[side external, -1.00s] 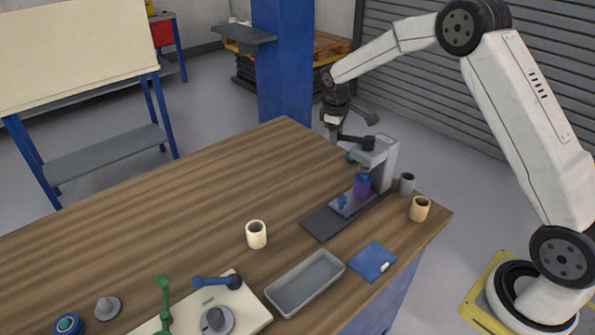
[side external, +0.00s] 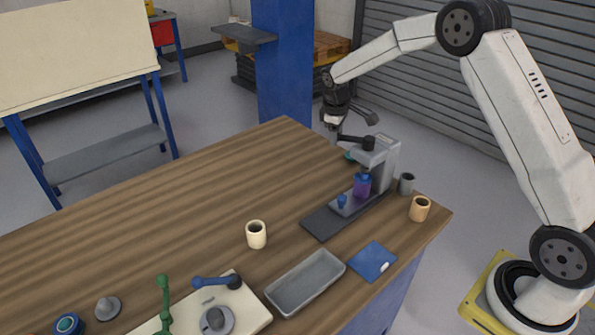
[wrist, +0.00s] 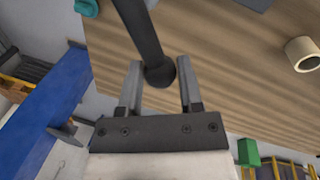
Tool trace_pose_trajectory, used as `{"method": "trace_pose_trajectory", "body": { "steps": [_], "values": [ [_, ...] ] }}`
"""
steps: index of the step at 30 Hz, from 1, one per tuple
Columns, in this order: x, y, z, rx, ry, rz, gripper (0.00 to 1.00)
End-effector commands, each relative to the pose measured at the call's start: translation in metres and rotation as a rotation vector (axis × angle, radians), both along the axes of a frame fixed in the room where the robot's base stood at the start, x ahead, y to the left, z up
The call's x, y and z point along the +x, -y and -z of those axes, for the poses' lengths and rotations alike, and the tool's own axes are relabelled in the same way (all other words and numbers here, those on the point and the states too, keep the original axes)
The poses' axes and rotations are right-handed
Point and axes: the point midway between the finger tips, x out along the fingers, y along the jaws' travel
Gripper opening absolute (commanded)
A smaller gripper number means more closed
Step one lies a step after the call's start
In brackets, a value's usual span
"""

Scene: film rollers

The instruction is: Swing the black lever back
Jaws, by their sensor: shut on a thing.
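The black lever (side external: 356,140) sits on top of a grey machine (side external: 384,160) near the far right edge of the wooden table. It reaches out to the left from a dark round hub. My gripper (side external: 335,130) is at the lever's outer end, pointing down. In the wrist view the lever (wrist: 140,30) comes in from the top, and its round black knob (wrist: 160,74) lies between the two fingers of my gripper (wrist: 158,68). The fingers are shut on the knob. In the side view the fingertips are small and hard to make out.
A purple-blue bottle (side external: 362,187) and a small blue piece (side external: 342,201) stand at the machine's base. A grey cup (side external: 407,184) and an orange cup (side external: 420,209) stand to its right. A cream cup (side external: 256,234) and grey tray (side external: 305,283) are nearer. The table's left-middle is clear.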

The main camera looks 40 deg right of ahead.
Motion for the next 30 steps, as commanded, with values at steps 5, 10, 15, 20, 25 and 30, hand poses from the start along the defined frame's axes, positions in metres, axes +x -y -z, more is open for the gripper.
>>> {"method": "trace_pose_trajectory", "body": {
  "steps": [5, 10, 15, 20, 25, 30],
  "values": [
    [0.000, 0.000, 0.000, 0.000, 0.001, 0.001, 0.00],
    [0.001, 0.001, 0.000, 0.001, 0.001, 0.012, 0.00],
    [0.003, 0.004, 0.000, 0.000, 0.001, 0.058, 0.00],
    [0.007, 0.011, 0.000, 0.000, 0.001, 0.138, 0.00],
    [0.011, 0.020, 0.000, 0.000, -0.001, 0.256, 0.00],
    [0.015, 0.032, 0.000, 0.000, 0.000, 0.386, 0.00]
  ]
}}
